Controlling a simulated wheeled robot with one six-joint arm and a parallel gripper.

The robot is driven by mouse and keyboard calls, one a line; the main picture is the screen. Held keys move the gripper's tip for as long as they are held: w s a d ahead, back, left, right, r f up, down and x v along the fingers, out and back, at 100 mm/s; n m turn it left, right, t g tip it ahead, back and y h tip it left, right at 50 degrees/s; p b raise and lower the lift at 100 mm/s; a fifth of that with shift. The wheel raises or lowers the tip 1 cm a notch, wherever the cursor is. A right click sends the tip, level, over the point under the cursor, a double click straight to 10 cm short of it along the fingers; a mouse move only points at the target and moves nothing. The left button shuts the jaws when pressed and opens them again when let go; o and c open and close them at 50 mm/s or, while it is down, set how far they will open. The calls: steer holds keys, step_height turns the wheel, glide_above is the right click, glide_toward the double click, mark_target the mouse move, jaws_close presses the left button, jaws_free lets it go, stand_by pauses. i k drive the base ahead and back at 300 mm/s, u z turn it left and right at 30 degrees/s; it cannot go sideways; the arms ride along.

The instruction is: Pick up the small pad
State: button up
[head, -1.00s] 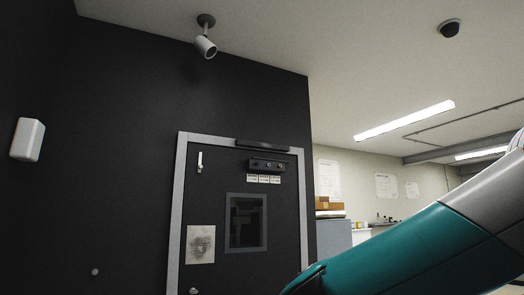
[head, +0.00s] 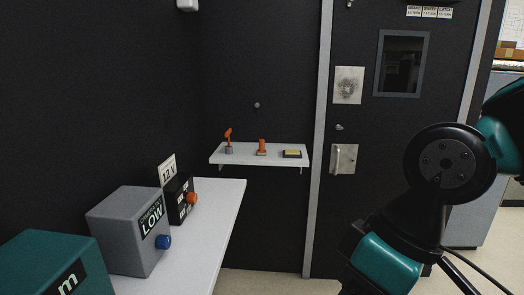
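A small pad (head: 292,153), a flat dark piece with a yellowish top, lies near the right end of a white wall shelf (head: 235,159). An orange upright piece (head: 262,147) stands to its left on the same shelf. An orange-topped piece with a grey base (head: 228,143) is farther left. My arm crosses the right side of the head view, well apart from the shelf. My gripper is not in view.
A white bench at left (head: 222,206) holds a grey box marked LOW (head: 112,232), a black box with an orange knob (head: 172,199) and a teal box (head: 45,262). A dark door (head: 380,180) stands right of the shelf. Some bare floor (head: 270,283) shows below it.

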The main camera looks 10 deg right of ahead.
mark_target(261, 152)
steer(key=z, duration=0.3)
steer(key=i, duration=1.4)
steer(key=u, duration=0.8)
